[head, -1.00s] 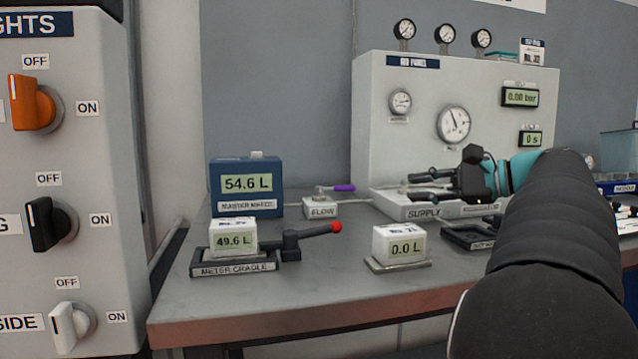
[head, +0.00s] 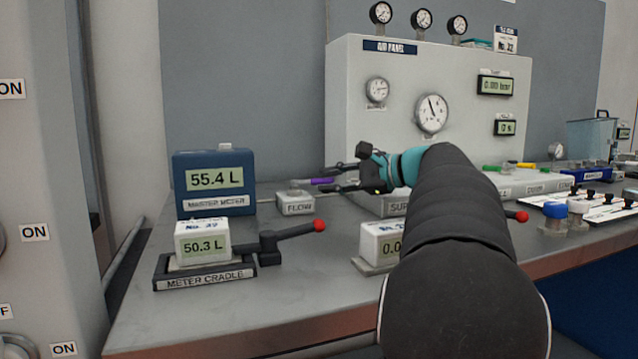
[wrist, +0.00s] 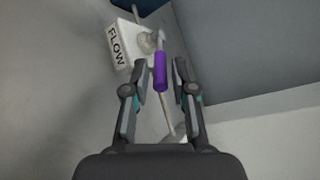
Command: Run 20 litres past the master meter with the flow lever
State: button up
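The flow lever has a purple handle (head: 320,181) pointing right from the white FLOW box (head: 296,203). In the wrist view the purple handle (wrist: 160,76) lies between the fingertips of my gripper (wrist: 158,68), with a gap on each side. My gripper (head: 335,180) is open, its fingers reaching left over the bench to the handle. The blue master meter (head: 213,182) stands left of the FLOW box and reads 55.4 L. In front of it, a white meter (head: 203,240) in the METER CRADLE (head: 205,281) reads 50.3 L.
A red-tipped clamp lever (head: 290,233) sticks out right from the cradle. Another white meter (head: 378,240) is partly hidden by my arm. The air panel (head: 360,125) rises behind my gripper. The bench front left (head: 160,320) is clear.

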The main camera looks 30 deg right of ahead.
aim_at(313, 181)
jog(key=shift+x, duration=1.45)
grip_shut()
